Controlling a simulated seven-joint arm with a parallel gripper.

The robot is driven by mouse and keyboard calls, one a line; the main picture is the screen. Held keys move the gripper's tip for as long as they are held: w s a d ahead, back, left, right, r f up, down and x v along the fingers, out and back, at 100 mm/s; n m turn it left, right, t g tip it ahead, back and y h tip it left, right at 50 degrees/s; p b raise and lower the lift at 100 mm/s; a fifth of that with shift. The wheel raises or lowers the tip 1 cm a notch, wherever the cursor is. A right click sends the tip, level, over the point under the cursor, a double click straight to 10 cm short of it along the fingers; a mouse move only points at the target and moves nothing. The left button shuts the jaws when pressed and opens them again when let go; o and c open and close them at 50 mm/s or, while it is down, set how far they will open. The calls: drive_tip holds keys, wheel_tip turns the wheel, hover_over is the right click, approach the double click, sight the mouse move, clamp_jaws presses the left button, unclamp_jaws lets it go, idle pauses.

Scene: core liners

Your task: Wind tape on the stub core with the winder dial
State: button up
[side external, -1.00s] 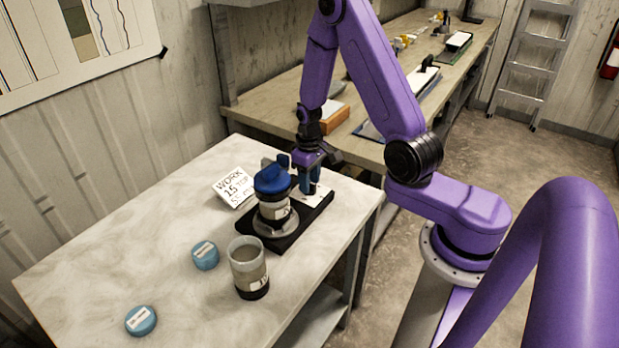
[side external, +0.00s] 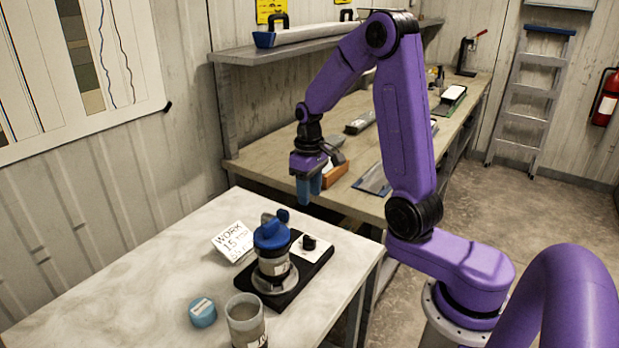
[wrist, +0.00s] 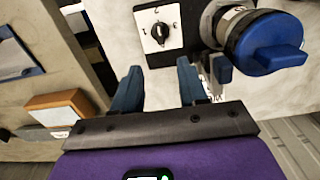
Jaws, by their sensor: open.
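The winder's black base (side external: 309,275) stands on the pale table and carries a white plate with a black dial (side external: 309,242). The blue top also shows in the wrist view (wrist: 272,42). My gripper (side external: 309,192) is open and empty, pointing down, raised clear above the dial. In the wrist view its fingers (wrist: 160,72) are apart.
A grey open cup (side external: 246,318) and a blue round cap (side external: 203,312) stand in front of the winder. A workbench (side external: 270,165) with an orange-brown block (side external: 335,173) lies behind the table.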

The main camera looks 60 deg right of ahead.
wheel_tip(320, 180, up, 4)
drive_tip(key=shift+f, duration=0.25)
drive_tip(key=s+a+r+n, duration=0.2)
drive_tip(key=s+a+n, duration=0.5)
drive_tip(key=a, duration=0.6)
drive_tip(key=s+a+n, duration=0.2)
drive_tip(key=s+n, duration=0.3)
drive_tip(key=s, duration=1.2)
drive_tip(key=shift+s+a+f+n, duration=0.15)
drive_tip(key=shift+s+a+n, duration=0.15)
drive_tip(key=shift+s, duration=0.05)
